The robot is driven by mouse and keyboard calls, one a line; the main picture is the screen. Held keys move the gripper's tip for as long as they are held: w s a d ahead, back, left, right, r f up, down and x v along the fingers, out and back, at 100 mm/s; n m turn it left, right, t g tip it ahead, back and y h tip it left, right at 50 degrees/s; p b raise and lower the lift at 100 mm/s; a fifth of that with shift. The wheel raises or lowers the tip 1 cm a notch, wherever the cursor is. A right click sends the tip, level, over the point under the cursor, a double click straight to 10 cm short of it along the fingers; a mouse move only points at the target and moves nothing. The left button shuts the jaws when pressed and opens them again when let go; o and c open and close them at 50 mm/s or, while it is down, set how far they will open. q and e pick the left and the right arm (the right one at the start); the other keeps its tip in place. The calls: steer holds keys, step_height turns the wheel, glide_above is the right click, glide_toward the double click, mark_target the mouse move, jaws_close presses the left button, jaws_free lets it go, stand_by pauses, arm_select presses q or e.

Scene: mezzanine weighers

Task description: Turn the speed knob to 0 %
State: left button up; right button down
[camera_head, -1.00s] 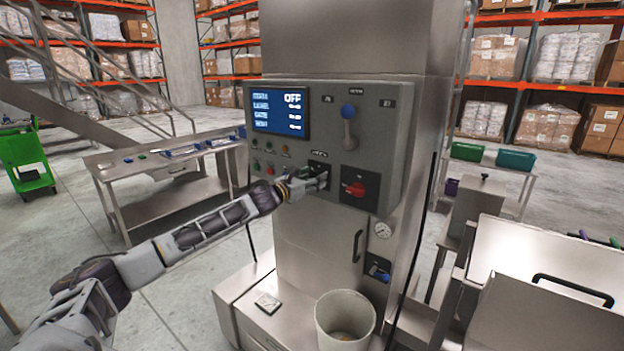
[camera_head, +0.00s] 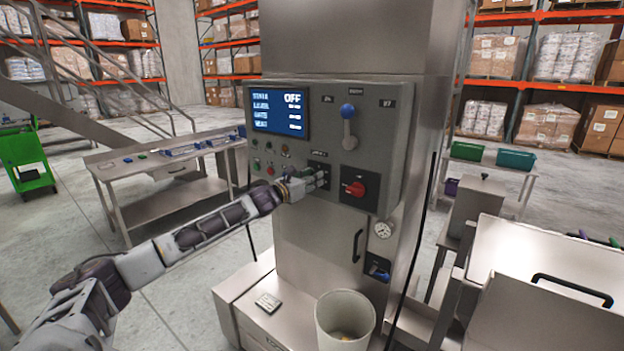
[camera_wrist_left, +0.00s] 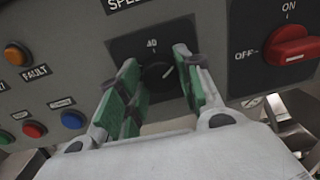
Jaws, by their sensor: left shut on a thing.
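The speed knob (camera_wrist_left: 157,76) is a round black knob on a black plate, with "40" printed above it in the left wrist view. A light pointer mark shows on its face; the exact setting is hard to read. My left gripper (camera_wrist_left: 157,70) has its green-padded fingers on either side of the knob and is shut on it. In the head view my left gripper (camera_head: 317,181) is at the front of the grey control panel (camera_head: 330,108), largely covering the knob. My right gripper is not in view.
The red rotary switch (camera_wrist_left: 291,45) is close to the right of the knob, between ON and OFF labels. An orange fault light (camera_wrist_left: 15,55) and several buttons are to the left. The screen (camera_head: 280,113) reads OFF.

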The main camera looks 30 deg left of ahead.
arm_select(q)
steer(key=shift+d+f+m+y+p, duration=0.2)
steer(key=shift+m+p, duration=0.55)
steer(key=shift+m, duration=5.2)
steer(key=shift+a+f+m+y+p, duration=0.1)
steer(key=shift+m+y+p, duration=0.45)
steer(key=shift+m, duration=5.45)
steer(key=shift+d+f+m+y+p, duration=0.1)
steer(key=shift+m+p, duration=0.85)
steer(key=shift+m, duration=5)
steer(key=o, duration=1)
steer(key=shift+a+r, duration=0.1)
